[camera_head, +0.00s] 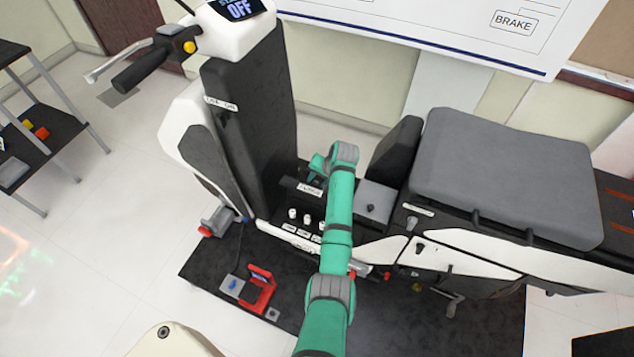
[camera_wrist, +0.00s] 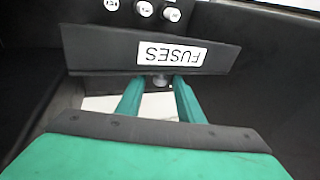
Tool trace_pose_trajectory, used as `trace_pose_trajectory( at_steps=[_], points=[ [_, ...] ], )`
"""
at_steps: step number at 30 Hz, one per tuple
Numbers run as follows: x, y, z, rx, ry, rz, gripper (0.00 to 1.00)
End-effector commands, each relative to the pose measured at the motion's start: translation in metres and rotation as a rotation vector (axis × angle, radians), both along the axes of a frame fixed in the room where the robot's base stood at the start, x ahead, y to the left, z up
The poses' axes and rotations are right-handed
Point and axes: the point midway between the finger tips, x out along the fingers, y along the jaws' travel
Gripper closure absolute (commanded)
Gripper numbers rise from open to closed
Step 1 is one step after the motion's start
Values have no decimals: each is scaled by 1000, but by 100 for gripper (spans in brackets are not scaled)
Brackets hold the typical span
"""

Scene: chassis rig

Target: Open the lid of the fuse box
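The fuse box lid (camera_wrist: 105,52) is a dark panel with a white FUSES label, upside down in the wrist view. In the head view the lid (camera_head: 291,184) lies in the footwell of the scooter-like rig. A small grey knob (camera_wrist: 160,81) sits at the lid's near edge. My gripper (camera_wrist: 159,83) has its two green fingertips on either side of the knob, with a narrow gap seeming to show. In the head view my gripper (camera_head: 318,165) is partly hidden behind my arm. The lid looks tilted; how far it is open is unclear.
White round fuses (camera_head: 307,218) with small labels stand beside the lid, also in the wrist view (camera_wrist: 172,14). A dark upright column (camera_head: 250,110) rises left of the lid. The grey seat (camera_head: 505,170) is to the right. A red clamp-like part (camera_head: 260,290) is on the black base mat.

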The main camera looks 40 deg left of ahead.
Motion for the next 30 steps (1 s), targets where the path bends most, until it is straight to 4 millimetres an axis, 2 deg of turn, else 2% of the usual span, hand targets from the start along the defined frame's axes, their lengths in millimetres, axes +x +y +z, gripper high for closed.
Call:
trace_pose_trajectory(
  at_steps=[6,13,19,30],
  points=[
    [-1,-19,40,1,-4,-3,66],
    [-2,-33,70,0,-4,-4,66],
    [-4,-38,80,0,-3,-3,66],
    [-5,-35,81,-1,-2,0,66]
  ],
)
